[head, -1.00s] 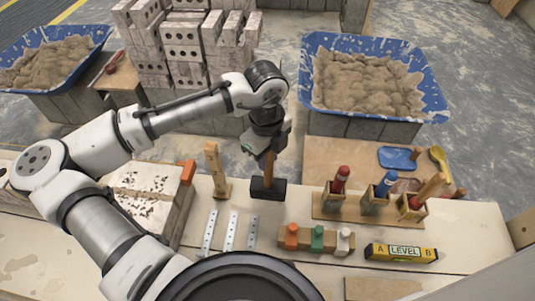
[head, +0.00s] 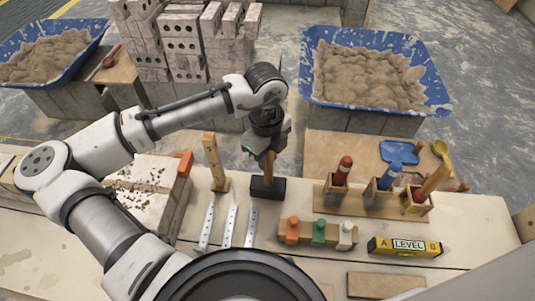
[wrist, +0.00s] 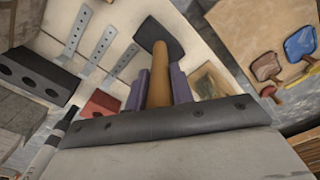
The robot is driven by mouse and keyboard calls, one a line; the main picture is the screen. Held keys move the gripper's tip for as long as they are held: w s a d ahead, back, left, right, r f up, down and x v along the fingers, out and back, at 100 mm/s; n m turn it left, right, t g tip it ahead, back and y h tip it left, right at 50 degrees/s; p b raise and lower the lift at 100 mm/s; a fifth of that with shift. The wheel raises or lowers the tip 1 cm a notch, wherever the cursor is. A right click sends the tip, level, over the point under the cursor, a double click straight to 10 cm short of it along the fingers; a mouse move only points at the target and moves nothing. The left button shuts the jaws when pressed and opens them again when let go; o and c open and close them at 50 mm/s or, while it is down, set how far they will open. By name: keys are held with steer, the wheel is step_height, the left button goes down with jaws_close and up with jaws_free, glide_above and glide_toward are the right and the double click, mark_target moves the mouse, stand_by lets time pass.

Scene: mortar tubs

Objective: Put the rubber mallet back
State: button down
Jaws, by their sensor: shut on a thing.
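The rubber mallet has a black block head (head: 267,188) and a wooden handle (head: 269,165). It is upright, head down, over the pale bench right of a wooden post. I cannot tell whether the head touches the bench. My gripper (head: 268,152) is shut on the handle from above. In the wrist view, the gripper's purple fingers (wrist: 160,88) sit on both sides of the handle (wrist: 159,72), with the dark head (wrist: 162,38) beyond them. The upper end of the handle is hidden by the gripper.
The wooden post (head: 214,160) stands close left. Metal strips (head: 229,227) and a block with coloured pegs (head: 318,233) lie nearer. A rack (head: 370,207) of upright tools and a yellow level (head: 404,247) are right. A mortar tub (head: 437,90) stands behind.

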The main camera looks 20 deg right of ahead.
steer(key=shift+f, duration=0.4)
steer(key=c, duration=1.1)
jaws_free()
step_height(320, 180, up, 13)
steer(key=shift+w+a+r, duration=0.1)
steer(key=shift+w+r, duration=0.05)
steer(key=shift+r, duration=0.25)
